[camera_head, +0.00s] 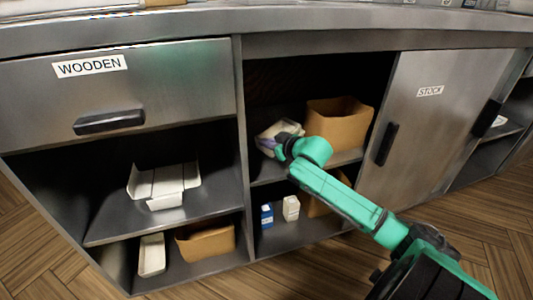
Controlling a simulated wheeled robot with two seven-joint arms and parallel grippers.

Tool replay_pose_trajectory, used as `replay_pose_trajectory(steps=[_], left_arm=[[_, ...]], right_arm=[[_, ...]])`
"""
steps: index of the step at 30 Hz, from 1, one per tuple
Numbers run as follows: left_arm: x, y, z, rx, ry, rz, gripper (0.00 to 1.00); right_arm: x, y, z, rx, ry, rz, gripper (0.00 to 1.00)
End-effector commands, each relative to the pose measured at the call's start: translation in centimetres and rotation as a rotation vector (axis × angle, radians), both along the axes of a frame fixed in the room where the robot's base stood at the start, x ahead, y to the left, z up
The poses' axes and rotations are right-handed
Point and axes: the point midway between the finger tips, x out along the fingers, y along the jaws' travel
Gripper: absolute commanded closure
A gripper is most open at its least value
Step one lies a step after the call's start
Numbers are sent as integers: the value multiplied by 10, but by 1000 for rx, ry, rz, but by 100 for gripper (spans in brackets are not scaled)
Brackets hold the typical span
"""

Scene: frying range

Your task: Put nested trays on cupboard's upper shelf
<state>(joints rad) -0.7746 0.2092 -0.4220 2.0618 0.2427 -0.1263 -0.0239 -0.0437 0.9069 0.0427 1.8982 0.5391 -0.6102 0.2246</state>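The middle cupboard is open, and its upper shelf (268,172) shows. My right gripper (279,143) reaches into this cupboard above that shelf, its arm coming from the lower right. A pale, whitish object (270,131) is right at the fingers; I cannot tell whether it is trays or whether it is gripped. White, open, tray-like pieces (163,184) sit on the upper shelf of the left open compartment. A narrow white tray (152,256) stands on the shelf below. My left gripper is not in view.
A brown box (340,121) stands on the upper shelf, right of my gripper. Below are a blue carton (267,215), a white carton (291,208) and another brown box, partly hidden by my arm. A sliding door (432,125) labelled STOCK closes the right side. A WOODEN drawer (130,95) is shut.

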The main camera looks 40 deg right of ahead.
Motion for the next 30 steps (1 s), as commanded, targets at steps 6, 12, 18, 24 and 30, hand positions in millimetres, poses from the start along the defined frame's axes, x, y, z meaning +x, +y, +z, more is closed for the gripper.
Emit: replay_pose_trajectory(steps=[6, 12, 18, 24, 30], left_arm=[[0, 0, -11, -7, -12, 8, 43], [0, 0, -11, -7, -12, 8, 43], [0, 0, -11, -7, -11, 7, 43], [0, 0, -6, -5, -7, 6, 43], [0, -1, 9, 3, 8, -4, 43]], right_arm=[[0, 0, -19, -1, -1, 0, 100], [0, 0, -20, 0, 0, -1, 68], [0, 0, -19, 0, 0, -1, 68], [-7, 0, -16, 1, 1, -1, 68], [-32, 0, -5, 0, 4, 0, 68]])
